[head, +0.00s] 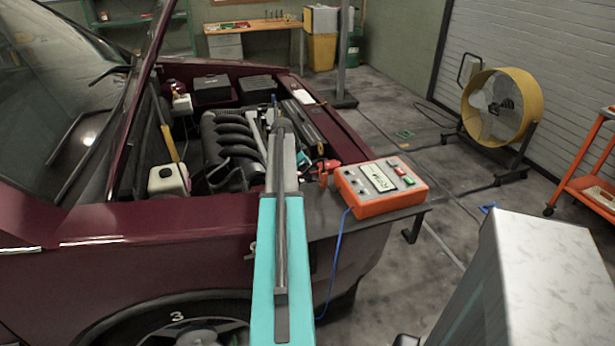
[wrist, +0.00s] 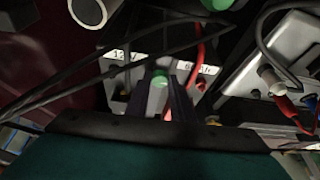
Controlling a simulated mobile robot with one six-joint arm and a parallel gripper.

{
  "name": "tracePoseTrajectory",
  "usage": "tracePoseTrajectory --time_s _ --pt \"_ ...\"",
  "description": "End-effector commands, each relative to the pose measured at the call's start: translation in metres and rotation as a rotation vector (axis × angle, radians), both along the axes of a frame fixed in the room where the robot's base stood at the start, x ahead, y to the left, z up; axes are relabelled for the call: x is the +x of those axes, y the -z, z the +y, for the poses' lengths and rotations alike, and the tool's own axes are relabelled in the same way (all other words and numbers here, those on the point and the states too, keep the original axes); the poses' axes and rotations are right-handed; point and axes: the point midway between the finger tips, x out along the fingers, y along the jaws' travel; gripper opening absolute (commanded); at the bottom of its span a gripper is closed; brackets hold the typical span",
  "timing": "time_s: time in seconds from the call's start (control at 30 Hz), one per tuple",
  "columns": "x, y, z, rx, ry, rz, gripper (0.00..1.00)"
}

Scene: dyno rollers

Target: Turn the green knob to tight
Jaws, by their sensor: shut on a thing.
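The green knob (wrist: 158,79) shows in the middle of the wrist view, between the tips of my gripper's two dark fingers. My gripper (wrist: 160,92) is shut on this knob. The fingers hide the lower part of the knob and whatever it sits on. A white label reading "12 V" (wrist: 122,54) is to its left, and another white label (wrist: 197,68), hard to read, is to its right. In the head view my teal arm reaches over the car's front edge into the engine bay, and the knob and fingertips cannot be made out there.
Dark cables cross the wrist view, and a red cable (wrist: 198,55) runs just right of the knob. A second green round part (wrist: 216,4) is at the top edge. An orange tester box (head: 381,180) stands right of my arm. The engine (head: 232,142) lies to the left.

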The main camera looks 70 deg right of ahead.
Motion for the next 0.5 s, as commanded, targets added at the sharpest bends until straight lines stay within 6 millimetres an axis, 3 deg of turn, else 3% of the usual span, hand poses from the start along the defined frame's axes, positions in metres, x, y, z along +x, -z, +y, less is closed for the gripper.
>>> tracePoseTrajectory --time_s 0.5 --pt "-0.0035 -0.0011 0.0013 -0.007 -0.291 -0.002 0.0"
